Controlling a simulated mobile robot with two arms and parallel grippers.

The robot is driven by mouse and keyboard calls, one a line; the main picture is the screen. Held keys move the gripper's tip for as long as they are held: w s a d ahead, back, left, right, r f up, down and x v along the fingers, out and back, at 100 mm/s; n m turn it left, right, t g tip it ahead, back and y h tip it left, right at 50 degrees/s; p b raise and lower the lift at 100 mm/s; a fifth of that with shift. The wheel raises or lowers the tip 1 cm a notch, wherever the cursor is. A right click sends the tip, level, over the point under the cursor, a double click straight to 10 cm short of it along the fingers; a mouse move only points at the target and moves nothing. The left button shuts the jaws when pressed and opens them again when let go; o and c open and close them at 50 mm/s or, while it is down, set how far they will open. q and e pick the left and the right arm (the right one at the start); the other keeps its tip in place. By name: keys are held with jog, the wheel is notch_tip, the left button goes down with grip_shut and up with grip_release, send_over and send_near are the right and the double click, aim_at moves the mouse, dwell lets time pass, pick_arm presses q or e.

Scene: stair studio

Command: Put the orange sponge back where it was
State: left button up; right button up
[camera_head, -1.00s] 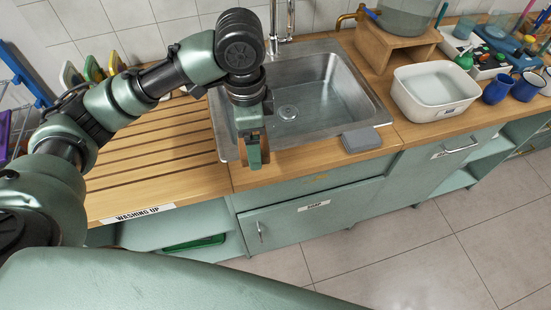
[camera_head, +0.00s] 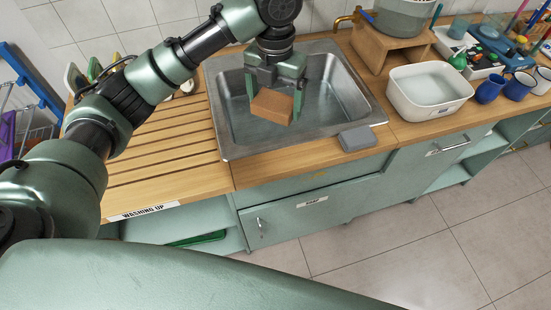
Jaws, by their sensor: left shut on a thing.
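The orange sponge (camera_head: 271,106) is a brown-orange block. It is between the fingers of my left gripper (camera_head: 274,100), over the basin of the steel sink (camera_head: 222,128). The fingers are shut on it, one at each side, and it looks slightly tilted. I cannot tell how far it is above the sink floor. My right gripper is not in view.
A grey block (camera_head: 357,139) lies at the sink's front right corner. A white basin (camera_head: 428,92) stands on the right counter, near blue mugs (camera_head: 490,88). A wooden stand (camera_head: 388,50) is behind it. The slatted wooden drainer (camera_head: 160,140) on the left is mostly clear.

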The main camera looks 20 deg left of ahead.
pick_arm(q)
jog(key=shift+f, duration=0.3)
jog(key=p, duration=0.3)
send_over(276, 161)
notch_tip(276, 161, down, 14)
jog(key=shift+s+f, duration=0.1)
jog(key=shift+f, duration=0.15)
notch_tip(276, 161, down, 5)
jog(key=shift+r+p, duration=0.15)
jog(key=shift+p, duration=0.5)
jog(key=shift+f, duration=0.2)
jog(key=shift+f+b, duration=0.3)
jog(key=shift+f, duration=0.1)
jog(key=o, duration=1)
jog(key=shift+r, duration=0.1)
jog(key=shift+o, duration=0.2)
